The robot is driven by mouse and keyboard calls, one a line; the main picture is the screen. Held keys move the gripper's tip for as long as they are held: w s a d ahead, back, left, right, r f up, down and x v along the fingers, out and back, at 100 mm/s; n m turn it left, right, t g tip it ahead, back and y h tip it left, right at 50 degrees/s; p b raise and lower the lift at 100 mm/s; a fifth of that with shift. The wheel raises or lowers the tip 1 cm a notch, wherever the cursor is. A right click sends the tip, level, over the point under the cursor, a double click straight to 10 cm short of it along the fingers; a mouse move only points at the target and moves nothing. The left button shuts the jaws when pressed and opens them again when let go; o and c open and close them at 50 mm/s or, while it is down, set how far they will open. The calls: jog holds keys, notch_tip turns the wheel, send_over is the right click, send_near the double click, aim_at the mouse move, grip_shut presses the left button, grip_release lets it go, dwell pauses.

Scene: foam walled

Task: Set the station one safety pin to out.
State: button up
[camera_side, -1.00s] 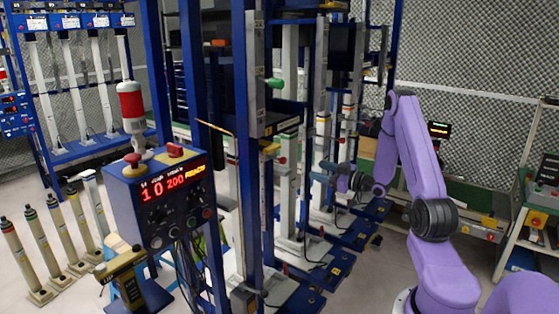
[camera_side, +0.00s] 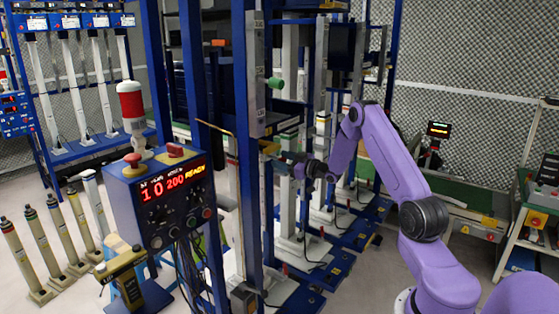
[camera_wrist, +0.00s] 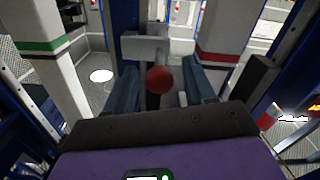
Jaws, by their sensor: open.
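A red ball knob (camera_wrist: 160,79), which looks like the end of the safety pin, shows in the wrist view with a grey metal block (camera_wrist: 146,48) behind it. My gripper (camera_wrist: 163,88) is open, with one dark blue finger on each side of the knob. I cannot tell whether either finger touches it. In the side view my gripper (camera_side: 284,157) is at the first station's column, just right of a yellow part (camera_side: 269,148). The knob is hidden there behind the fingers.
A control box (camera_side: 163,197) with a lit display reading 10, 200 and READY stands at left front. Blue frame posts (camera_side: 253,200) stand close beside my gripper. Several white columns and blue base plates line the row behind.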

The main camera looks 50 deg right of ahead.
jog(key=shift+w, duration=0.9)
grip_shut()
jog(key=s, duration=0.9)
grip_release()
jog(key=shift+s, duration=0.1)
jog(key=s, duration=1.7)
jog(key=shift+s, duration=0.15)
